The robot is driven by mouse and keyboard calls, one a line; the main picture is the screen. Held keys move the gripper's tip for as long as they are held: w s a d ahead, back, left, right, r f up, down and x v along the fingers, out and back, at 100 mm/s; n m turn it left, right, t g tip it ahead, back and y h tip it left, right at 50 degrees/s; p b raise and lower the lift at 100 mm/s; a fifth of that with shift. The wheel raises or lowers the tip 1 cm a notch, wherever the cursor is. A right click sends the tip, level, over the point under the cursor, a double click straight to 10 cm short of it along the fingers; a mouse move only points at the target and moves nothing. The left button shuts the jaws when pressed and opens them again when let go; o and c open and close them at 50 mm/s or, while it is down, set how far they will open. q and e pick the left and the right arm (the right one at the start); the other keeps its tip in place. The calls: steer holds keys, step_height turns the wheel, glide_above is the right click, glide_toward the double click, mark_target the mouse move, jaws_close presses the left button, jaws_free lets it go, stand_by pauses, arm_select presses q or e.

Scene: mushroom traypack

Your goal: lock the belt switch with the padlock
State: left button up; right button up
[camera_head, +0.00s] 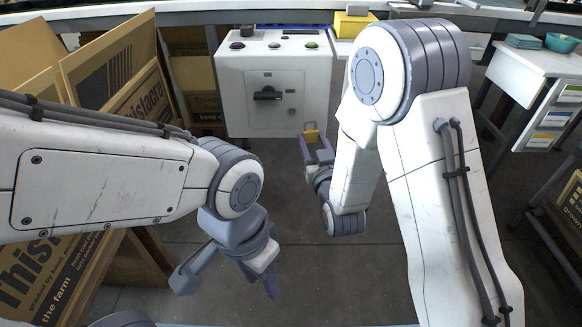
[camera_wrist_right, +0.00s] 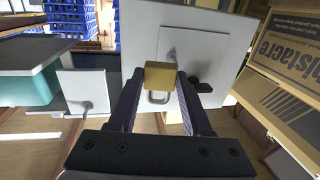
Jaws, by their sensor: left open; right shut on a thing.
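The belt switch (camera_head: 267,94) is a dark rotary handle on a plate on the front of the white cabinet (camera_head: 232,113). In the right wrist view the dark handle (camera_wrist_right: 203,87) shows just right of my fingers. The padlock (camera_head: 311,127) is a small yellow block. My right gripper (camera_head: 314,143) is shut on it, and it stands apart from the switch, to its right and lower in the head view. In the right wrist view the padlock (camera_wrist_right: 160,74) sits between the fingertips, with its grey shackle (camera_wrist_right: 158,98) visible. My left gripper (camera_head: 228,284) is open and empty, low over the floor.
Cardboard boxes (camera_head: 112,75) lean at the left, beside the cabinet. A yellow box (camera_head: 354,24) stands behind, right of the cabinet. The floor (camera_head: 300,225) before the cabinet is clear.

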steer(key=shift+a+y+b, duration=0.6)
steer(key=shift+a+b, duration=0.2)
steer(key=shift+a, duration=1.45)
steer(key=shift+n, duration=0.3)
steer(key=shift+w+f+p, duration=0.15)
steer(key=shift+w+f, duration=0.1)
steer(key=shift+w, duration=0.95)
steer(key=shift+w+f+p, duration=0.1)
steer(key=shift+w+f, duration=0.2)
steer(key=shift+w, duration=0.9)
steer(key=shift+w+f+p, duration=0.15)
steer(key=shift+w+f, duration=0.1)
steer(key=shift+w, duration=0.95)
arm_select(q)
steer(key=shift+f+b, duration=0.4)
steer(key=shift+f, duration=1.2)
arm_select(e)
steer(key=shift+w+f, duration=0.35)
steer(key=shift+w, duration=0.3)
steer(key=o, duration=1.1)
steer(key=shift+s, duration=0.1)
